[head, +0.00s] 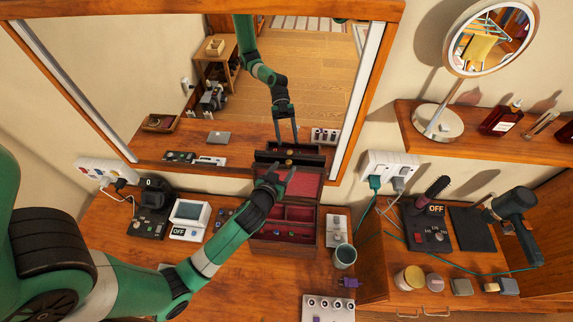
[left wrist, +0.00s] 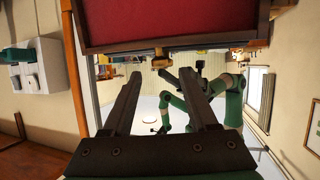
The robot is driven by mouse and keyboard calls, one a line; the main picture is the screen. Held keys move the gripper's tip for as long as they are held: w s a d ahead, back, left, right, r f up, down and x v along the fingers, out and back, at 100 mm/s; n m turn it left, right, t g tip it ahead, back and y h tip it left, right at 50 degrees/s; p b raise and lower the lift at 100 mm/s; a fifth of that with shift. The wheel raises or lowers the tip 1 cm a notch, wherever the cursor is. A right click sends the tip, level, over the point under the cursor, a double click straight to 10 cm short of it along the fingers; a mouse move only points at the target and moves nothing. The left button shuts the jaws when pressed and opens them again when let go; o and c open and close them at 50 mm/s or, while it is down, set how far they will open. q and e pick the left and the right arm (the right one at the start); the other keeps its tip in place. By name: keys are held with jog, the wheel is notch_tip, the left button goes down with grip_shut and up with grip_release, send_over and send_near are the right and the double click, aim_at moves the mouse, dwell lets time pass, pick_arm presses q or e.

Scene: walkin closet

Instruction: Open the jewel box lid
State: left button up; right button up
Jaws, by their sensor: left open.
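The jewel box (head: 284,240) stands on the wooden dresser below the mirror. It is dark with red compartments. Its lid (head: 304,186) stands raised at the back, its red lining facing forward. My left gripper (head: 281,173) is open in front of the lid's upper left part, and covers part of it. In the left wrist view the red-lined lid (left wrist: 170,22) is at the top, with a brass clasp (left wrist: 160,62) on its edge. The fingers of the gripper (left wrist: 161,76) are apart, with nothing held between them; touch with the lid cannot be told. My right gripper is not in view.
The mirror (head: 310,70) rises close behind the box and reflects my arm. A small white-screened device (head: 189,218) stands left of the box. A cup (head: 344,256) stands to its right. Green cables (head: 452,272) cross the right side.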

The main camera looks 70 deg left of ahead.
aim_at(288, 163)
pick_arm(q)
jog(key=shift+x, duration=1.55)
grip_shut()
